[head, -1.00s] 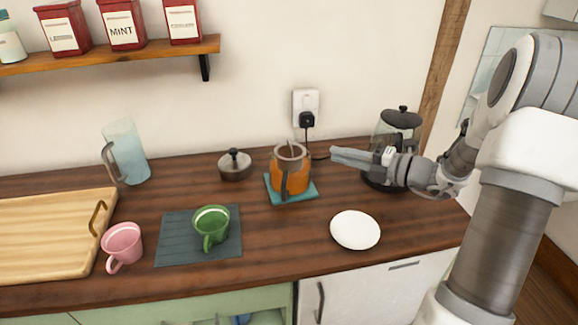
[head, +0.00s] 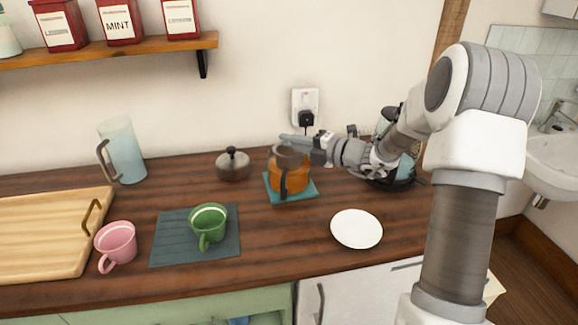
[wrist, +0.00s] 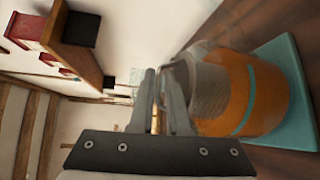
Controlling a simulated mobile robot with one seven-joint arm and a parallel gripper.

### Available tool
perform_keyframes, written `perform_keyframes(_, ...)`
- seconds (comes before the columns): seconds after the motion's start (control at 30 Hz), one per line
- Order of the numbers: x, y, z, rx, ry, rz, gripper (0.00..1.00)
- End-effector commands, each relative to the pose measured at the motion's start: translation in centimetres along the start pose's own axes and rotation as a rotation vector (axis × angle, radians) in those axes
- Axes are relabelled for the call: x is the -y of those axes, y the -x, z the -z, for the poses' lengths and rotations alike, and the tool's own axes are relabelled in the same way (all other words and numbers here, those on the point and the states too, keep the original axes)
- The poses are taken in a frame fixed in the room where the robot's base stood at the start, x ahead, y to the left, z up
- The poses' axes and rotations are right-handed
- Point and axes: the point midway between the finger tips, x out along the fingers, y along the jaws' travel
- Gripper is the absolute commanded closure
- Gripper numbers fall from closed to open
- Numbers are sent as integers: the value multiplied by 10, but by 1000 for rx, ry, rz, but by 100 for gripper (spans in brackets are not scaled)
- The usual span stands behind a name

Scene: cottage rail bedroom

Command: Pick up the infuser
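The infuser (wrist: 208,85) is a grey mesh cylinder inside a glass pot of orange tea (wrist: 262,98). In the head view the infuser's top (head: 291,158) shows at the mouth of the pot (head: 288,179), which stands upright on a teal mat (head: 305,194). My gripper (head: 286,140) reaches in from the right, its fingers at the pot's mouth.
A lid (head: 233,165) lies left of the pot. A white plate (head: 356,229) is in front right. A green cup (head: 208,226), a pink cup (head: 116,243) and a glass jug (head: 123,152) stand left. A shelf (head: 120,48) and a plugged socket (head: 305,106) are behind.

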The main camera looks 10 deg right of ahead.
Motion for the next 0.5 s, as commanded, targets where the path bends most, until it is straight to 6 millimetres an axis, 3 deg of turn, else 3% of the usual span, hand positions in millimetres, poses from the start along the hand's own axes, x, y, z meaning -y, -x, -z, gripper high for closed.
perform_keyframes(0.23,-1,-5,0,0,1,-1,85)
perform_keyframes(0.33,-1,-5,0,0,1,0,100)
perform_keyframes(0.5,-1,-5,0,1,1,0,100)
